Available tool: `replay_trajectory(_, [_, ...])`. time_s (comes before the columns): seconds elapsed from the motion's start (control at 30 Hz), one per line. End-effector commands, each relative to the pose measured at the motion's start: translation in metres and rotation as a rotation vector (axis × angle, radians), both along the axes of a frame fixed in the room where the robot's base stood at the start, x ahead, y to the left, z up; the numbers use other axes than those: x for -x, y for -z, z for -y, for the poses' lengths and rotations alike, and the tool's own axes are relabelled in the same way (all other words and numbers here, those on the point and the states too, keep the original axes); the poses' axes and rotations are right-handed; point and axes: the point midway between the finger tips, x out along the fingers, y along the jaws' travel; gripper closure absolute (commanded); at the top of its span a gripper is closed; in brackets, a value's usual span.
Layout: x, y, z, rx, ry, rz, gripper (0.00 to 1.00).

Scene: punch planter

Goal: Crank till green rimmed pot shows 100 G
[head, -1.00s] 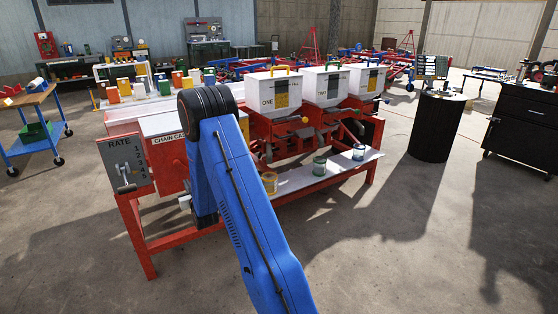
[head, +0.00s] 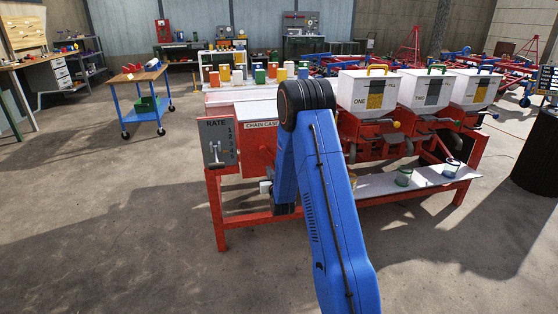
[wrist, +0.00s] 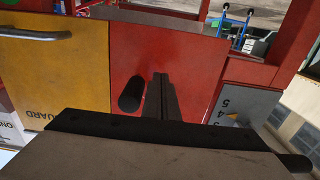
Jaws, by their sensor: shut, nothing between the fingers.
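The green-rimmed pot (head: 404,177) stands on the white shelf of the red planter stand in the head view, under the middle hopper. Its reading is too small to make out. A blue-rimmed pot (head: 451,168) stands to its right, and a yellowish pot (head: 352,182) at its left is mostly behind my arm. In the wrist view my gripper (wrist: 160,82) is shut and empty before a red panel. A black cylinder (wrist: 130,95), perhaps the crank's grip, appears just left of the fingers. Whether they touch is unclear.
The grey RATE plate (head: 219,143) with its lever is at the planter's left end. It also shows in the wrist view (wrist: 242,105). A yellow guard (wrist: 55,75) with a bar handle is left of the fingers. Open floor lies left and front.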

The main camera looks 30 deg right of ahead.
Motion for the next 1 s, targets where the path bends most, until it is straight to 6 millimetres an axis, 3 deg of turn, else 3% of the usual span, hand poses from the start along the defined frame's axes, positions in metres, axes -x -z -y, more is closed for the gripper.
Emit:
replay_trajectory(0.5, [0.009,-0.015,0.032,-0.001,0.001,0.0,1.0])
replay_trajectory(1.0, [0.007,-0.004,0.025,0.0,0.001,0.0,1.0])
